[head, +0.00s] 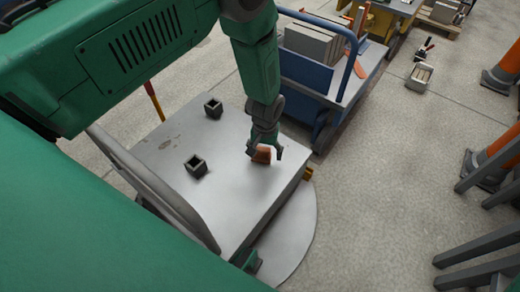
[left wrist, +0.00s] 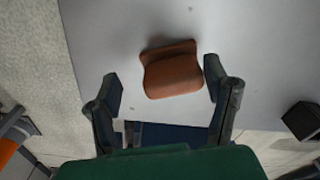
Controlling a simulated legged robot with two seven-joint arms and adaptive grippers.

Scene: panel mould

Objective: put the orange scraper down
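The orange scraper (head: 261,155) is on the grey metal table (head: 222,199), near its right edge. In the left wrist view the scraper (left wrist: 172,72) is a brown-orange curved piece with a dark shadow beside it on the grey surface. My left gripper (head: 266,153) is just over it, pointing down. In the left wrist view its two fingers (left wrist: 162,75) are spread on either side of the scraper, with a visible gap at the left finger and a narrower one at the right. My right gripper is in neither view.
Two dark square sockets (head: 196,166) (head: 213,108) stand on the table left of the gripper. A blue cart (head: 306,79) with grey blocks is behind. Orange-and-grey posts (head: 497,150) and grey bars stand at the right.

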